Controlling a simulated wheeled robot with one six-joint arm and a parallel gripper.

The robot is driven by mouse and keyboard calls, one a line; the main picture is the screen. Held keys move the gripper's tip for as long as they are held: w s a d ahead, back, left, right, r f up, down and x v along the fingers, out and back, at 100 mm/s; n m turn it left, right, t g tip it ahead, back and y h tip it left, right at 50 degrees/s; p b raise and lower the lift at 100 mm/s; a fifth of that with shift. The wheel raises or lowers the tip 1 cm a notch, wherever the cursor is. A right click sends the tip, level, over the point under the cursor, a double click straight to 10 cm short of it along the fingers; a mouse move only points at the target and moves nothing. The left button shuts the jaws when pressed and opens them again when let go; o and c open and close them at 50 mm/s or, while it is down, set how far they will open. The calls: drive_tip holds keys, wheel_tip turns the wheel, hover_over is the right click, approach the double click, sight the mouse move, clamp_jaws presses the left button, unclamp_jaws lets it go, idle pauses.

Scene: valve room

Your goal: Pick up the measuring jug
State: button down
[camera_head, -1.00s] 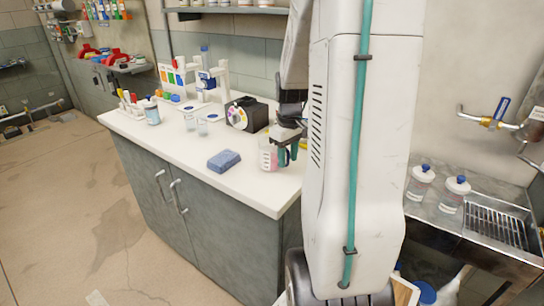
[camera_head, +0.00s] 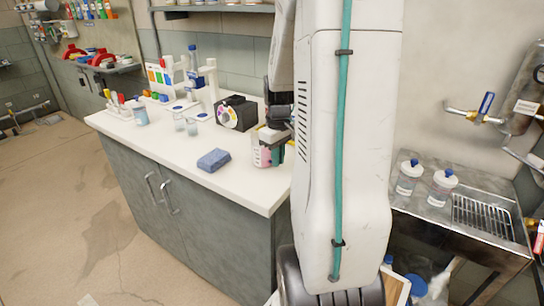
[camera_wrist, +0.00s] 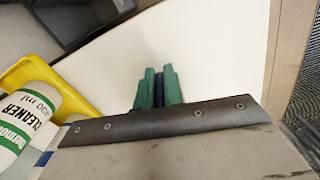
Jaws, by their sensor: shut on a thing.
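The measuring jug (camera_head: 259,153) is a clear vessel with pink contents, at the right part of the white counter in the head view. My gripper (camera_head: 277,153) is at its right side, with the green fingers partly against it. In the wrist view my gripper (camera_wrist: 158,88) shows its green fingers close together with a thin dark blue piece between them, likely the jug's handle. The jug's body is not clear in the wrist view. I cannot tell whether the jug's base is touching the counter.
A blue sponge (camera_head: 214,160) lies left of the jug. A black box with a coloured dial (camera_head: 237,114) stands behind. Clear beakers (camera_head: 186,125) stand further left. A cleaner bottle (camera_wrist: 25,120) lies by a yellow tray (camera_wrist: 32,72) in the wrist view. The counter's front is free.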

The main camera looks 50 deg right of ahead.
drive_tip(key=shift+r, duration=0.1)
drive_tip(key=shift+r, duration=1.75)
drive_tip(key=s+a+r, duration=0.1)
drive_tip(key=s+a, duration=0.1)
drive_tip(key=s, duration=1.3)
drive_tip(key=shift+s+a+r, duration=0.15)
drive_tip(key=shift+s+a, duration=0.15)
drive_tip(key=shift+s, duration=0.1)
